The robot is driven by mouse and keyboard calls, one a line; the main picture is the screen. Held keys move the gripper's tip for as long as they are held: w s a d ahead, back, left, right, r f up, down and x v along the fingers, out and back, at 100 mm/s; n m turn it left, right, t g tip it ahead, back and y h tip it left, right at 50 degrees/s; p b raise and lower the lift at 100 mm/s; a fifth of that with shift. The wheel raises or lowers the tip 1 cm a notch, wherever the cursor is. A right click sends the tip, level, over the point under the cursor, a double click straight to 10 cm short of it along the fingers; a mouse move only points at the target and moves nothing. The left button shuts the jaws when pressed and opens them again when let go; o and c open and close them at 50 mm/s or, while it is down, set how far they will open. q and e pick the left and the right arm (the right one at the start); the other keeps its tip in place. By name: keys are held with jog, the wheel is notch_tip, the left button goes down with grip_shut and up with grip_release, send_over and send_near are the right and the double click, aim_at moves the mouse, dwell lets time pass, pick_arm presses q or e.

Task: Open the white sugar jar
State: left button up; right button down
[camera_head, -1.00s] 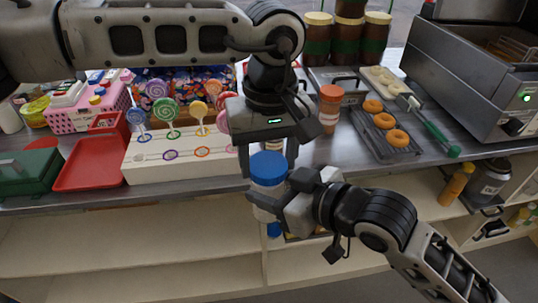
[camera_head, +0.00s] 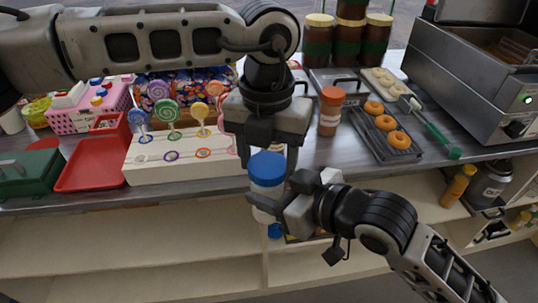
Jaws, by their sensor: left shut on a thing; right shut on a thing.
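The white sugar jar (camera_head: 264,190) has a blue lid (camera_head: 267,168) and stands upright in the air in front of the counter's edge. My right gripper (camera_head: 268,207) comes from the right and is shut on the jar's body, hiding part of it. My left gripper (camera_head: 266,172) points down from above and is shut on the blue lid, with a finger on each side. The lid looks seated on the jar.
An orange-lidded shaker (camera_head: 330,110) stands on the counter behind, beside a tray of doughnuts (camera_head: 414,153). A white lollipop stand (camera_head: 160,172) and a red tray (camera_head: 90,165) are to the left. Open shelves (camera_head: 130,240) lie below.

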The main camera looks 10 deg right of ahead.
pick_arm(q)
jog(key=n, duration=0.5)
jog(key=shift+w+a+r, duration=0.15)
jog(key=shift+w+a, duration=0.1)
jog(key=shift+w, duration=0.1)
jog(key=shift+s, duration=0.1)
jog(key=shift+d, duration=0.1)
jog(key=shift+r, duration=0.15)
jog(key=shift+r, duration=0.45)
jog(key=shift+s+r, duration=0.2)
jog(key=shift+r, duration=0.2)
jog(key=shift+r, duration=0.1)
